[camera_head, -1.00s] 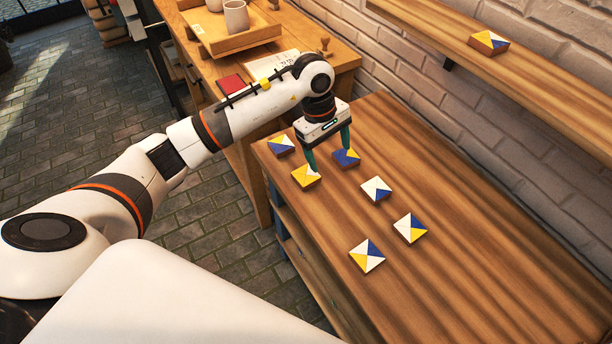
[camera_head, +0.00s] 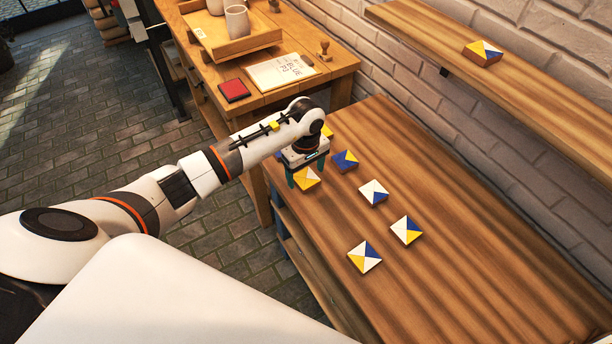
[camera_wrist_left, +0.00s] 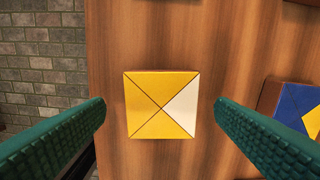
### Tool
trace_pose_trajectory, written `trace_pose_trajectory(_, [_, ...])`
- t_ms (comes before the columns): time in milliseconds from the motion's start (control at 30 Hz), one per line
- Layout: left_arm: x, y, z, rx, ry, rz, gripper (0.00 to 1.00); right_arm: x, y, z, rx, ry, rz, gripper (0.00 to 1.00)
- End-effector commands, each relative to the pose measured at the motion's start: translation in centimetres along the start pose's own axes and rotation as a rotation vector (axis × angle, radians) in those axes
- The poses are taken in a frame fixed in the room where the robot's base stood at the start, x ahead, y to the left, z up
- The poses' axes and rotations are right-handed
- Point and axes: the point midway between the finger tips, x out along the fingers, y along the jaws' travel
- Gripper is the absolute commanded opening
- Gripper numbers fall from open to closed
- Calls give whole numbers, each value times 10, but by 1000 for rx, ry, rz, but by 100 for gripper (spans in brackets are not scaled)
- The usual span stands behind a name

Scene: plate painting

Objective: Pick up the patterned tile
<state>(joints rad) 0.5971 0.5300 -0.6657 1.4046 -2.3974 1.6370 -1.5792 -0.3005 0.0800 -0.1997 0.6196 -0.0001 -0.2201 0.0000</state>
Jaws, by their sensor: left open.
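A square tile with three yellow triangles and one white one (camera_wrist_left: 160,104) lies flat on the wooden table (camera_wrist_left: 215,50), in the middle of the left wrist view. It also shows in the head view (camera_head: 308,180), partly covered by my left gripper (camera_head: 306,175). That gripper is open and empty, with its green fingers on either side of the tile and visible gaps between. Several other patterned tiles lie on the table: a blue and yellow one (camera_head: 345,160), a white and blue one (camera_head: 374,192), and two white, yellow and blue ones (camera_head: 406,230) (camera_head: 365,257). My right gripper is out of view.
Another tile (camera_head: 483,53) lies on a wall shelf (camera_head: 425,38) by the brick wall. A wooden workbench (camera_head: 345,68) behind holds a tray with cups (camera_head: 237,22), a paper (camera_head: 282,72) and a red pad (camera_head: 234,91). The table's right part is clear.

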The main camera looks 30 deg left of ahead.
Motion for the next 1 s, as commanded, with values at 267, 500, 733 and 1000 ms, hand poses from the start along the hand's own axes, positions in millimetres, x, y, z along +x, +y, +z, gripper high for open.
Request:
trace_pose_trajectory(267, [16, -1, 0, 1, 0, -3, 78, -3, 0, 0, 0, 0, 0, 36])
trace_pose_trajectory(500, [16, -1, 0, 0, 0, -3, 59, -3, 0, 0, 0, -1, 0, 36])
trace_pose_trajectory(733, [15, -1, 0, 0, 0, -3, 27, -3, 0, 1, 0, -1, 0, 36])
trace_pose_trajectory(1000, [9, -2, 1, 0, -2, -5, 27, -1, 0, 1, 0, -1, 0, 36])
